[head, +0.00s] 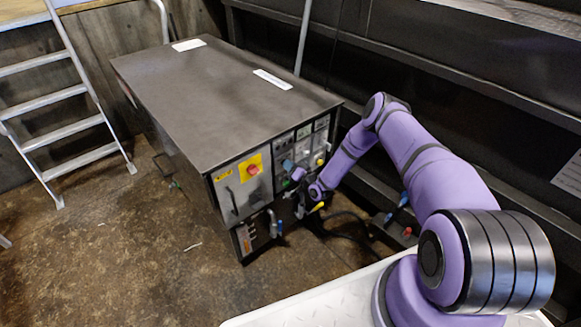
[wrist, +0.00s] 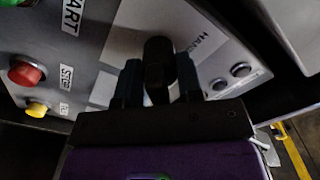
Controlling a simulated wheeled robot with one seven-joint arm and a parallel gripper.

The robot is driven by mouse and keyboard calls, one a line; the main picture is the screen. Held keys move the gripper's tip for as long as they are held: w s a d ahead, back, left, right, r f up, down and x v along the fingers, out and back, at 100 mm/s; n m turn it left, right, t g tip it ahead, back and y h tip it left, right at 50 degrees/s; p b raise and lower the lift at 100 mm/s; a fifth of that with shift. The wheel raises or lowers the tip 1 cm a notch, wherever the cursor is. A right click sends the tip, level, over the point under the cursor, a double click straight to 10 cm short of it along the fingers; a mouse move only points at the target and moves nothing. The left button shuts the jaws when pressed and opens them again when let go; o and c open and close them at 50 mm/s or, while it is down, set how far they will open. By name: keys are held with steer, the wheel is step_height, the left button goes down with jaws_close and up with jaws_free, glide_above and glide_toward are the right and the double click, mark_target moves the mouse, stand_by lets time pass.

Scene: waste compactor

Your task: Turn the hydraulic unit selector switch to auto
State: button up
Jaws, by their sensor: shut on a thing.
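The hydraulic unit (head: 215,95) is a large dark metal box with a control panel on its front face. In the wrist view, the selector switch (wrist: 158,62) is a black knob on a light plate. My gripper (wrist: 160,85) has one dark finger on each side of the knob and is shut on it. A label reading HAND (wrist: 201,40) is to the knob's upper right. I cannot read an AUTO label or tell the knob's setting.
A red button (wrist: 24,75) and a yellow button (wrist: 37,109) are left of the knob, with START (wrist: 71,16) and STOP (wrist: 66,78) labels. A yellow plate with a red rotary switch (head: 252,169) is on the unit's front. A ladder (head: 75,125) stands left; floor in front is open.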

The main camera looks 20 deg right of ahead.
steer(key=o, duration=0.6)
steer(key=shift+c, duration=0.2)
steer(key=v, duration=1.1)
